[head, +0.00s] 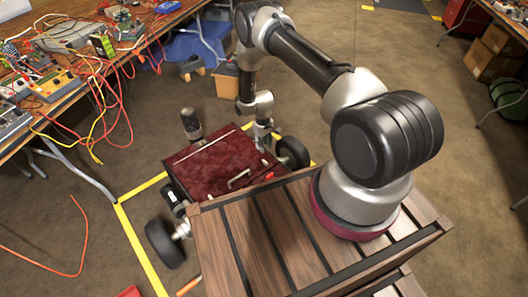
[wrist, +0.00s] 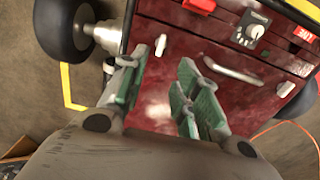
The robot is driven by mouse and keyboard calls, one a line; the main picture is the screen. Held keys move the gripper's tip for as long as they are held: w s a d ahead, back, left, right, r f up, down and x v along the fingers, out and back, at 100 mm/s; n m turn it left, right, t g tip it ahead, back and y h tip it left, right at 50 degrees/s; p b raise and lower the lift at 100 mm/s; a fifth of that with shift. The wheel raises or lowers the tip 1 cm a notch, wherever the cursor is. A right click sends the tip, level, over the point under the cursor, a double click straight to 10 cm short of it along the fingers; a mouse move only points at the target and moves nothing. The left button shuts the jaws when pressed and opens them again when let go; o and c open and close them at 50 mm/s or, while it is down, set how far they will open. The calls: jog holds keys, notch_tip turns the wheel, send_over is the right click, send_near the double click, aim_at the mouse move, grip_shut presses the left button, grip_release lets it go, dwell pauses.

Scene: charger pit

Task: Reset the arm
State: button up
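My arm rises from its round base at the right of the head view, reaches up and forward, then bends down at the far end. My gripper (head: 263,132) hangs at the far edge of the dark red wheeled body in front of the wooden deck. In the wrist view my gripper (wrist: 160,82) has its green-padded fingers spread apart with nothing between them. A dark red front with a handle, a knob and red switches lies beyond the fingers. I cannot tell how close the fingertips are to it.
A cluttered workbench (head: 75,62) with hanging orange and yellow cables (head: 120,100) stands at the left. A cardboard box (head: 232,82) is on the floor beyond my gripper. Yellow floor tape (head: 137,240) runs around the wheels. Cardboard boxes (head: 495,55) stand at the far right.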

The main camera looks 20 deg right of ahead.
jog(key=shift+r, duration=0.5)
jog(key=s+d+r+m+g, duration=0.1)
jog(key=s+r+g, duration=0.25)
jog(key=s, duration=0.65)
jog(key=s+d+r+m, duration=0.1)
jog(key=s+r, duration=0.2)
jog(key=r, duration=0.9)
jog(key=s+r, duration=0.2)
jog(key=r, duration=1)
jog(key=s+d+r+m, duration=0.1)
jog(key=s+r, duration=0.2)
jog(key=r, duration=0.9)
jog(key=s+d+r+t, duration=0.1)
jog(key=s+r+t, duration=0.3)
jog(key=s+r, duration=0.4)
jog(key=s+d+r+m+t, duration=0.1)
jog(key=s+r+t, duration=0.3)
jog(key=s+r, duration=0.5)
notch_tip(320, 180, up, 6)
jog(key=shift+r, duration=0.1)
